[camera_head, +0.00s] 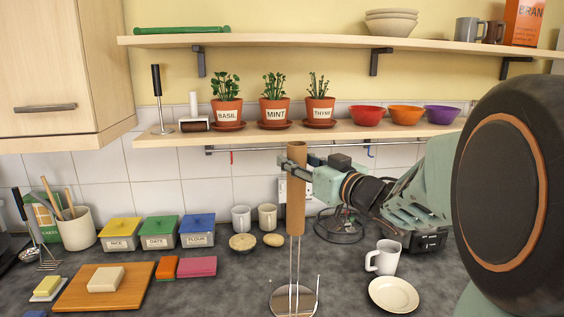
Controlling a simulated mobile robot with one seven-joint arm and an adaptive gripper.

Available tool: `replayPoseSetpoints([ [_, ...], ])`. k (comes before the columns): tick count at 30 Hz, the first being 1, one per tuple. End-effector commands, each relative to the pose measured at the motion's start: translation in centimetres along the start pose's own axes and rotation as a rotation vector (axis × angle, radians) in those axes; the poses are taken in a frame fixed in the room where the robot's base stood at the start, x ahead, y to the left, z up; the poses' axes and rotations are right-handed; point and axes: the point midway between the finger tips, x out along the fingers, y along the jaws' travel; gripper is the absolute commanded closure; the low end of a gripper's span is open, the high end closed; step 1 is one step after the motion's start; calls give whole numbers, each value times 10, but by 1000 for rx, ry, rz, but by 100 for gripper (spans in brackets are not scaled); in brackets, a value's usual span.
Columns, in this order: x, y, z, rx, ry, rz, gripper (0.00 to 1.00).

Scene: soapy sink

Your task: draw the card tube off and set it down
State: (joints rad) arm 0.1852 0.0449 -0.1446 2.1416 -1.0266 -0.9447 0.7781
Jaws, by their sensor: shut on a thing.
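The card tube (296,205) is brown and upright in the middle of the head view. My gripper (295,162) is shut on it near its upper end, reaching in from the right. Below the tube, thin shiny upright rods (294,265) rise from a round metal base (294,301) on the dark worktop. The tube's lower end is well above that base. Whether the rods still reach inside the tube cannot be told from this view.
A white mug (384,257) and a cream saucer (393,294) stand to the right of the base. Lidded tins (196,231), two cups and a wooden board (118,287) lie to the left. The potted-herb shelf (350,131) is close behind the tube's top. Dark worktop is bare left of the base.

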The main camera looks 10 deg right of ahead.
Motion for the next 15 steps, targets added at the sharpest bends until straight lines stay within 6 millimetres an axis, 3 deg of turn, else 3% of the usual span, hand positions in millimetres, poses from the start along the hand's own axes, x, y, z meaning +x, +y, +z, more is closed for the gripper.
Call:
replayPoseSetpoints([
  [15,0,0,-17,0,0,0,87],
])
